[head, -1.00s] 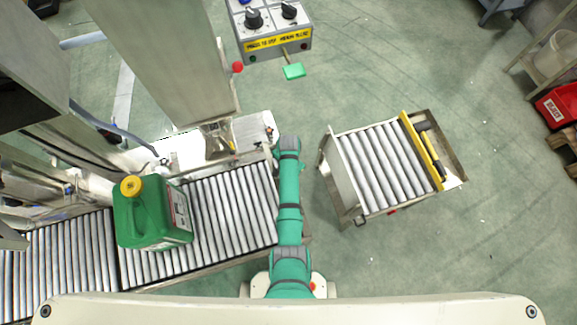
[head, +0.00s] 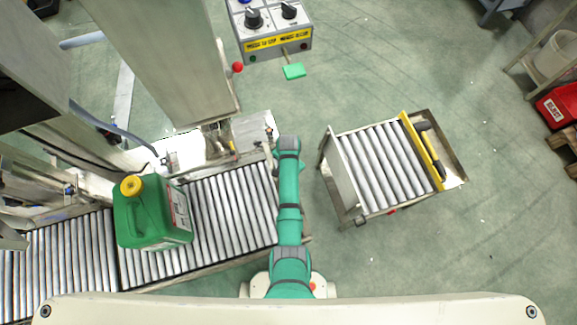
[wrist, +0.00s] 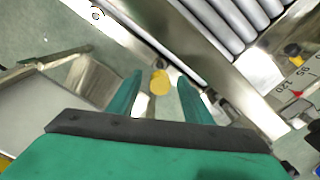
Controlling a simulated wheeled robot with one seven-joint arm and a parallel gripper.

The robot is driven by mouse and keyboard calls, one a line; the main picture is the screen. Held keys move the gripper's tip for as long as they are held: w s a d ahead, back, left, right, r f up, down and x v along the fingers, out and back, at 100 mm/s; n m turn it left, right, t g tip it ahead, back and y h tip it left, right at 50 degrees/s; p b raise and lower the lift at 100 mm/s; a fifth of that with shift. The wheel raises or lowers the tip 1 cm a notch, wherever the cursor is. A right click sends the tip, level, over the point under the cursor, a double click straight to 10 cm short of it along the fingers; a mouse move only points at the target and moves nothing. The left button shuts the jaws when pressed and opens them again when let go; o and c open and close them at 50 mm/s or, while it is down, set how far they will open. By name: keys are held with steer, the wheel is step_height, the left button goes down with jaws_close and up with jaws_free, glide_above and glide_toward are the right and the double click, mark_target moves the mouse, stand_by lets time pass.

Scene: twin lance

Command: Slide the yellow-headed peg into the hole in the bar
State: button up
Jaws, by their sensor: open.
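The yellow-headed peg (wrist: 160,82) shows in the wrist view, its rounded yellow head lying between my two green fingertips, with a gap on each side. My gripper (wrist: 160,77) is open. I cannot tell how far the head is below the fingertips. In the head view a small yellow spot (head: 232,147) beside the metal plate may be the peg. My gripper is hard to make out there, at the far end of my green arm. I cannot identify the bar's hole with certainty; a pale strip with a round mark (wrist: 97,14) shows in the wrist view.
A roller conveyor (head: 232,207) carries a green canister (head: 150,210) left of my arm. A grey machine column (head: 165,65) stands behind it. A roller cart (head: 385,165) stands right. A control box (head: 272,40) is at the top. Open floor lies on the right.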

step_height(320, 180, up, 10)
steer(key=shift+f, duration=0.15)
steer(key=shift+s+f, duration=0.1)
stand_by(0.6)
